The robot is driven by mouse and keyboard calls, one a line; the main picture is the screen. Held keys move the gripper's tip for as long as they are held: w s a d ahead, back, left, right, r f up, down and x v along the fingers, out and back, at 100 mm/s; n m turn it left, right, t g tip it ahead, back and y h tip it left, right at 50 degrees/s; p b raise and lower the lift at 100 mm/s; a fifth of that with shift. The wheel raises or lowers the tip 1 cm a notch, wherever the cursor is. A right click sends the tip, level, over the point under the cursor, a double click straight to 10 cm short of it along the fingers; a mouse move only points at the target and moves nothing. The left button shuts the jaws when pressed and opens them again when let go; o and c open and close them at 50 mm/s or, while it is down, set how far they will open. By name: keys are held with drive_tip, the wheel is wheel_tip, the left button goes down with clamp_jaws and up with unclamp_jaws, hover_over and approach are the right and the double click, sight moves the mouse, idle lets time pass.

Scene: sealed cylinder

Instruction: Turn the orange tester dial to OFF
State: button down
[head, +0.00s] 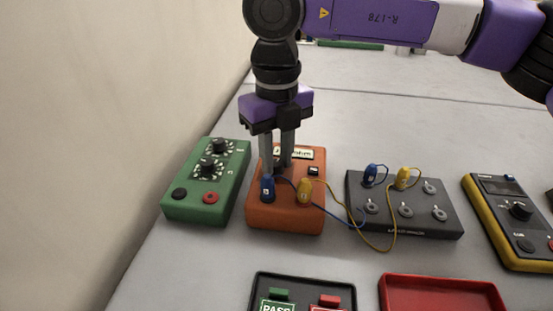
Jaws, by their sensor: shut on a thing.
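The orange tester (258,215) stands on the grey table, left of the middle. Its label plate shows at the back, partly behind my fingers. A blue plug (267,189) and a yellow plug (304,191) stand at its front edge. My gripper (277,168) points straight down over the tester, with its two fingers close together at the left half of the top. It is shut on the dial, which is mostly hidden between and behind the fingers. I cannot read the dial's setting.
A green box with two dials (184,208) stands close on the left. Blue and yellow leads run right to a dark terminal box (428,222). A yellow-edged meter (515,240) is far right. A black PASS tray (263,282) and red tray (440,281) lie in front.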

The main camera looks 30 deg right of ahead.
sight(277, 162)
drive_tip(key=n, duration=0.5)
drive_tip(key=shift+n+b, duration=0.3)
drive_tip(key=n, duration=0.5)
drive_tip(key=shift+w+n, duration=0.1)
drive_tip(key=shift+n, duration=0.2)
drive_tip(key=shift+r, duration=0.1)
drive_tip(key=c, duration=1.2)
unclamp_jaws()
drive_tip(key=shift+o, duration=0.2)
wheel_tip(277, 162, up, 8)
drive_tip(key=shift+f+p, duration=0.15)
drive_tip(key=shift+p, duration=0.2)
